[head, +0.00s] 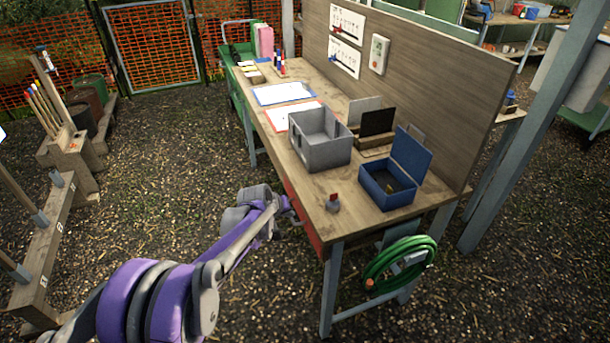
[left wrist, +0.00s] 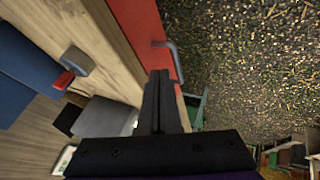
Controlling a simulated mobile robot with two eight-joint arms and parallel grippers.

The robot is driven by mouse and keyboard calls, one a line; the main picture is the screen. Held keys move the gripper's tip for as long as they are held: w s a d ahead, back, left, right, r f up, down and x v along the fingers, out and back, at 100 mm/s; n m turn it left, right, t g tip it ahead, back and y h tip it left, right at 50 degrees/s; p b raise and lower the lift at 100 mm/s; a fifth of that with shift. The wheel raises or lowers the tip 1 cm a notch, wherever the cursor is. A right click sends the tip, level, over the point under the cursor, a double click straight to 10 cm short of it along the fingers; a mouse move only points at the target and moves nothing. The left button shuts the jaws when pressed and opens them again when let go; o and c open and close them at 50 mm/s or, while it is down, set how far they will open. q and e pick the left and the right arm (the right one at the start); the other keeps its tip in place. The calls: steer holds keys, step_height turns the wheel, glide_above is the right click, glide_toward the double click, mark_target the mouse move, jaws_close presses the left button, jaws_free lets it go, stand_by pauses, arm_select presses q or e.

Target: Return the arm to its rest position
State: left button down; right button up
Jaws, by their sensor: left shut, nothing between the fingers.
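My left arm reaches in from the bottom left of the head view. Its gripper (head: 294,214) is by the front side of the wooden workbench (head: 318,187), low beside the red drawer front (head: 302,212). In the left wrist view the two dark fingers (left wrist: 158,88) are together with nothing between them. The drawer's grey handle (left wrist: 170,52) shows just beyond the fingertips. I cannot tell whether they touch it. My right gripper is in neither view.
A green hose (head: 384,271) hangs at the bench's end. Open ground (head: 170,185) lies left of the bench.

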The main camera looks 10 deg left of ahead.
arm_select(q)
steer(key=s+r+m, duration=0.1)
steer(key=s+r, duration=0.2)
steer(key=s, duration=0.3)
steer(key=s+r+m+g+y, duration=0.1)
steer(key=s+r, duration=0.2)
steer(key=s, duration=0.4)
steer(key=s+r+m, duration=0.1)
steer(key=s+r, duration=0.1)
steer(key=s, duration=0.4)
steer(key=s+f+m+y, duration=0.1)
steer(key=s+f+m, duration=0.1)
steer(key=s, duration=1.7)
steer(key=shift+a+f+g+y+p, duration=0.3)
steer(key=shift+a+f+p, duration=0.05)
steer(key=shift+a+p, duration=0.05)
